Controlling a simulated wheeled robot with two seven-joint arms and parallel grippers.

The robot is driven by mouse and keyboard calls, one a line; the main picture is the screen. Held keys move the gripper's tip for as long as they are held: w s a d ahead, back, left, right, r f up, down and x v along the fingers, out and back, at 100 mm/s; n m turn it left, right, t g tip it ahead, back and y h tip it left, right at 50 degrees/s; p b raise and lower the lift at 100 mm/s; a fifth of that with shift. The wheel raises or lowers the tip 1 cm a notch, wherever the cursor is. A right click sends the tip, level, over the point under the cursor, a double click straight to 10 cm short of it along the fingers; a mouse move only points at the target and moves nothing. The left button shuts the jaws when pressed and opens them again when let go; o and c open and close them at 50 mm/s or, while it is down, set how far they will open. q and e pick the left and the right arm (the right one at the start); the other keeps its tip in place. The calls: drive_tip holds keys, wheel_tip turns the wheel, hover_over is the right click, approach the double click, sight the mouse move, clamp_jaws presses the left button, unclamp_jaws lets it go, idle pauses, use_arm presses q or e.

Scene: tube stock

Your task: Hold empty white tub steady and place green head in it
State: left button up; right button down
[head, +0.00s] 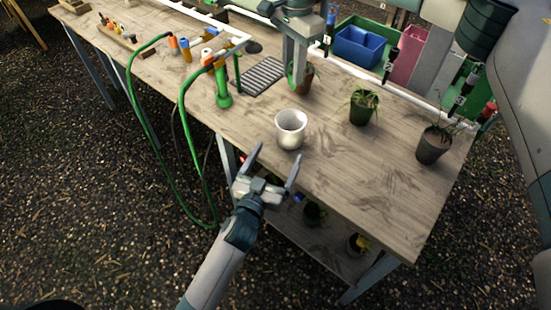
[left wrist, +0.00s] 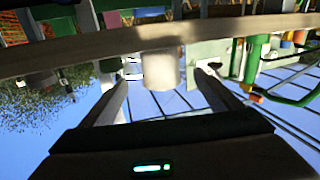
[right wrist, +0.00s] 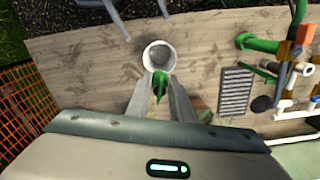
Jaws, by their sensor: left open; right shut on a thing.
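The white tub (head: 291,130) stands upright near the table's front edge. It shows beyond and between my left fingers in the left wrist view (left wrist: 161,70). My left gripper (head: 277,154) is open and empty, in front of the tub and apart from it. My right gripper (head: 299,86) points down behind the tub, shut on the green head (right wrist: 159,84). In the right wrist view, the green head sits between the fingertips, beside the near rim of the tub (right wrist: 158,54). In the head view the fingers mostly hide it. The tub's inside looks empty.
Potted plants stand right of the tub, one in a dark green pot (head: 363,108) and one in a dark grey pot (head: 433,145). A terracotta pot (head: 307,84) is close behind my right gripper.

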sight(295, 121)
use_arm(q)
drive_tip(key=x, duration=1.1)
drive_tip(key=shift+w, duration=0.1)
drive_tip(key=shift+c, duration=0.4)
drive_tip(key=c, duration=1.1)
use_arm(e)
drive_tip(key=shift+f, duration=0.1)
wheel_tip(295, 121, down, 13)
drive_tip(key=shift+r, duration=0.2)
idle(0.4)
